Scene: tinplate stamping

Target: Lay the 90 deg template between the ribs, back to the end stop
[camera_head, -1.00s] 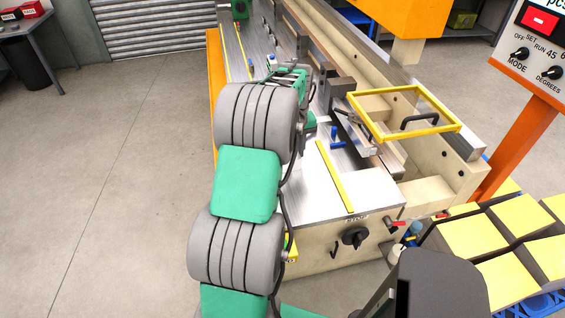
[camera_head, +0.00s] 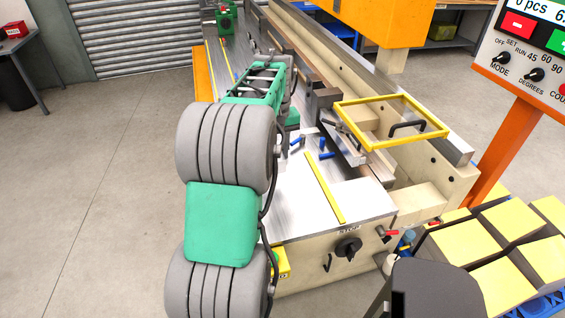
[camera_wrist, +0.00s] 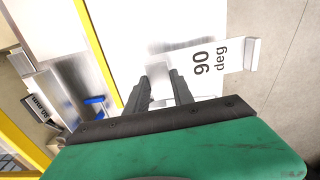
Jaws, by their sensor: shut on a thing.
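The 90 deg template (camera_wrist: 213,60) is a pale plate with black "90 deg" lettering in the wrist view. In the head view my arm hides the gripper and template. I cannot make out the ribs or the end stop for certain.
A yellow strip (camera_head: 325,188) lies along the machine's metal bed, with blue pieces (camera_head: 325,155) beyond it. A yellow-framed guard (camera_head: 430,128) with a black handle stands to the right. Yellow-topped boxes (camera_head: 480,240) sit at lower right.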

